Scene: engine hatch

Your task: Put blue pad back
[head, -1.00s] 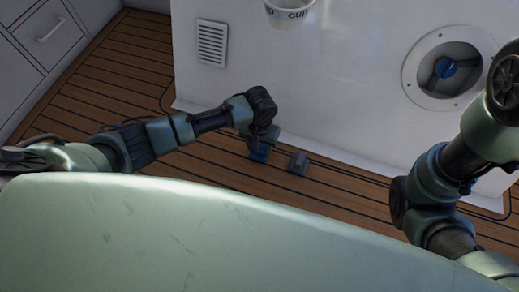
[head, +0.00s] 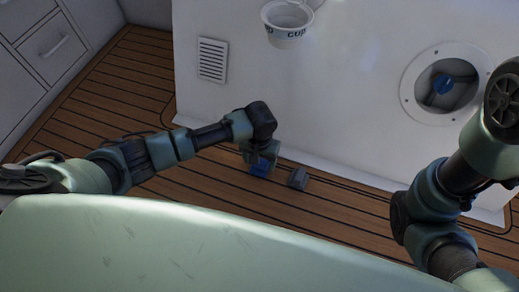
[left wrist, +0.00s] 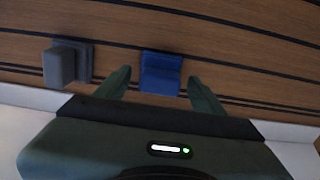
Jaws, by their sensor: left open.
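The blue pad (head: 259,169) lies on the wooden floor near the foot of the white wall. In the left wrist view the blue pad (left wrist: 161,70) is a small stepped block between my two green fingers, with a gap on each side. My left gripper (left wrist: 158,88) is open and nothing is gripped. In the head view my left gripper (head: 262,158) points down over the pad and partly hides it. My right arm is at the right edge of the head view; its gripper is not visible.
A grey block (head: 298,179) of similar shape sits just right of the blue pad; it also shows in the left wrist view (left wrist: 60,66). The white wall (head: 330,100) has a vent (head: 212,60), a cup (head: 288,30) and a round recess with a blue part (head: 443,85).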

